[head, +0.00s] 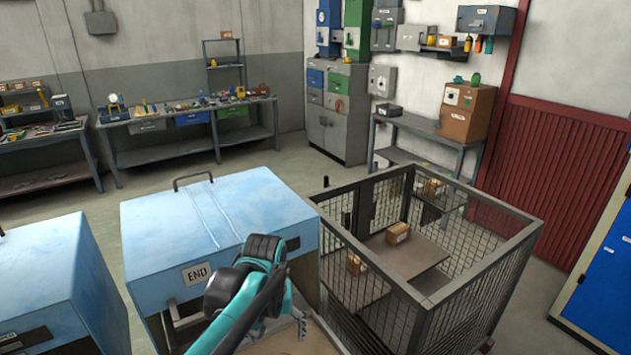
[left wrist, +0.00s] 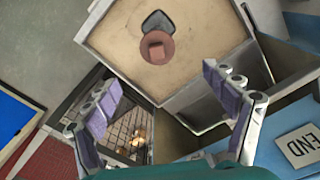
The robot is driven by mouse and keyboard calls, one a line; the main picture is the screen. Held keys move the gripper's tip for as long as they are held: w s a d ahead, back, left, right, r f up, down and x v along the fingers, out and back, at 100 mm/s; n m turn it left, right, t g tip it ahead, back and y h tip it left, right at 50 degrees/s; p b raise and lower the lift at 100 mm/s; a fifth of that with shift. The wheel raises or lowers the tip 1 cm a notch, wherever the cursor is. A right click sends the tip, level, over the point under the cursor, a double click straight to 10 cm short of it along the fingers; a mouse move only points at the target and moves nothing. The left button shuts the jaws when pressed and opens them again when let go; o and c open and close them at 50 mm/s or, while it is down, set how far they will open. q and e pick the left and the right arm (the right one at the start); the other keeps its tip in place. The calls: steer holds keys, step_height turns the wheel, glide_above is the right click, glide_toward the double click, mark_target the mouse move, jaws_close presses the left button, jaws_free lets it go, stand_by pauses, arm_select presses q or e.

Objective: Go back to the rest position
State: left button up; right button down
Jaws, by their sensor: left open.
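My left gripper (head: 300,322) hangs in front of the blue machine marked END (head: 225,215), beside the wire cage. In the left wrist view its two purple-padded fingers (left wrist: 165,98) are spread wide with nothing between them. Beyond the fingers is a tan-topped box or stand (left wrist: 205,45). A round reddish-brown piece with a small block on it (left wrist: 155,48) lies on that top, against a dark rounded patch. The fingers look apart from it. My right gripper is not in view.
A wire cage (head: 440,310) with small cardboard boxes (head: 398,233) inside stands just right of my left gripper. Another blue machine (head: 50,275) stands at left. Workbenches (head: 180,155) and cabinets (head: 335,120) line the back walls. Open floor lies between.

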arm_select(q)
steer(key=s+a+f+t+b, duration=0.2)
steer(key=s+a+f+t, duration=0.1)
steer(key=s, duration=0.3)
steer(key=s+a+f+t+b, duration=0.3)
steer(key=s+a, duration=0.1)
steer(key=s, duration=0.2)
steer(key=shift+a+f+m+t, duration=0.2)
steer(key=shift+f+m+t, duration=0.1)
steer(key=shift+m, duration=0.1)
